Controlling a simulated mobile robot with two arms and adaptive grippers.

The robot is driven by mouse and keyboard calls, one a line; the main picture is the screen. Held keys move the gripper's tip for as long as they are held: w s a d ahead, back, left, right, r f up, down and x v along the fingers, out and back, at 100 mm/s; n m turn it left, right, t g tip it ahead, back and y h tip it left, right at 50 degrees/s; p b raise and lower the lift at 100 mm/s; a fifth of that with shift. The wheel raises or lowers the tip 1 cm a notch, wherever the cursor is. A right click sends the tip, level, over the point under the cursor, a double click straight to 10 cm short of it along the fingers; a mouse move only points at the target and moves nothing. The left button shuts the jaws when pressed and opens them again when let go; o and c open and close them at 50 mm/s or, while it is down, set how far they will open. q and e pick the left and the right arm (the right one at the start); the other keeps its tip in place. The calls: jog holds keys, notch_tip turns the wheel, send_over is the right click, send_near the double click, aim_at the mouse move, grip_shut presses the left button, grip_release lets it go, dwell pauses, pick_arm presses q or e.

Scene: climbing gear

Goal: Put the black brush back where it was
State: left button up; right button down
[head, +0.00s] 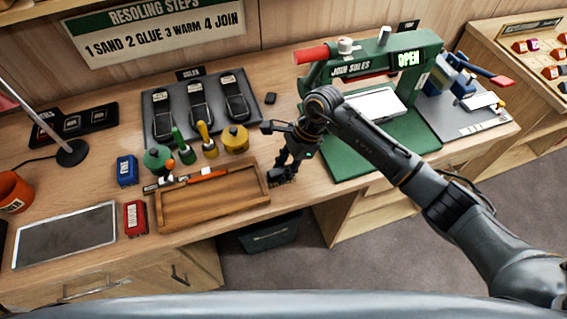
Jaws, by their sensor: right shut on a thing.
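My right gripper (284,163) reaches in from the right and is at the right end of the wooden tray (225,205), close to the table top. It is shut on a small dark thing (282,176), which looks like the black brush. The dark fingers hide most of it, so its shape and whether it touches the table cannot be told. My left gripper is not in view.
A green pot (157,160) and a yellow pot (235,138) stand behind the tray, with green-handled and yellow-handled tools nearby. The green press (365,70) stands right of the gripper. Black soles lie on a grey board (165,115). Red and blue boxes stand left.

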jog(key=shift+f, duration=0.1)
jog(key=shift+f+b, duration=0.15)
jog(key=shift+b, duration=0.2)
jog(key=c, duration=1)
grip_release()
